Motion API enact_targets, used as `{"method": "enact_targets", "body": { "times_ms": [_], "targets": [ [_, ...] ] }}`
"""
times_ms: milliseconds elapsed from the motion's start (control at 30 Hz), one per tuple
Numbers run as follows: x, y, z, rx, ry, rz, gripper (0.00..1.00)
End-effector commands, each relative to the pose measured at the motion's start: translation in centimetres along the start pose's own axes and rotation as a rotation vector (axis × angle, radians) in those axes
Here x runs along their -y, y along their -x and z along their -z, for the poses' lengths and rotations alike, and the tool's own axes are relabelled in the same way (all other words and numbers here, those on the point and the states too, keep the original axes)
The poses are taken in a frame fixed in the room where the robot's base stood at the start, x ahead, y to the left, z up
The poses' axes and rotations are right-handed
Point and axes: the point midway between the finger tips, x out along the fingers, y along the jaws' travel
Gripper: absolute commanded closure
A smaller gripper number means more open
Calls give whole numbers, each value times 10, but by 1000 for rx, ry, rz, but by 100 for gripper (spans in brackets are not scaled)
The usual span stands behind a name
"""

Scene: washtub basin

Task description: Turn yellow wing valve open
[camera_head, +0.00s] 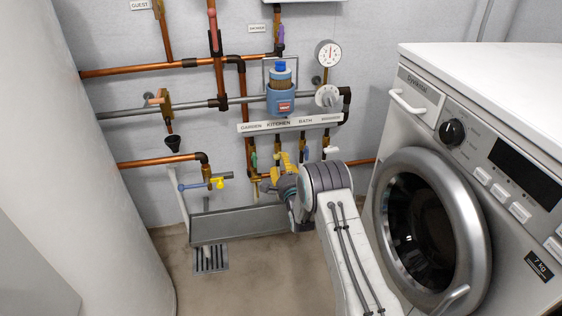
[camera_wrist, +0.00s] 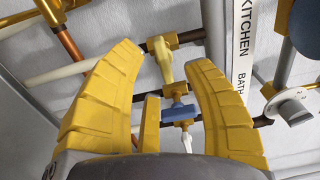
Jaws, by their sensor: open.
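The yellow wing valve (camera_wrist: 166,66) shows in the wrist view as a pale yellow handle on a brass body. It sits between the tips of my gripper's curved yellow fingers (camera_wrist: 166,58), with gaps on both sides; I cannot tell the depth. The fingers are spread apart and hold nothing. In the head view my gripper (camera_head: 279,172) is at the row of valves under the label strip (camera_head: 290,124), around the KITCHEN label. There the wing valve cannot be told apart from the yellow fingers.
A blue valve handle (camera_wrist: 180,113) and a white one (camera_wrist: 186,142) sit close beside the yellow one. A green handle (camera_head: 253,158) hangs at the left. A grey trough (camera_head: 238,224) lies below; a washing machine (camera_head: 470,190) stands right.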

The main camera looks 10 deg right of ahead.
Motion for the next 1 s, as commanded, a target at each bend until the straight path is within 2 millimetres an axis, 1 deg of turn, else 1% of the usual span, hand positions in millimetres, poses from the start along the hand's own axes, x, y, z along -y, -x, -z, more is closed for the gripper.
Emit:
{"method": "enact_targets", "body": {
  "times_ms": [33, 200, 400, 600, 867, 900, 1000],
  "targets": [
    [-2, -6, 0, 0, 0, 2, 55],
    [-2, -23, 0, 0, 1, 1, 55],
    [-2, -35, 0, 0, 1, -1, 55],
    [-1, -40, 0, 0, 1, -1, 55],
    [0, -40, 0, 0, 2, -2, 55],
    [0, -40, 0, 0, 2, -2, 52],
    [0, -40, 0, 0, 2, -2, 61]
  ]
}}
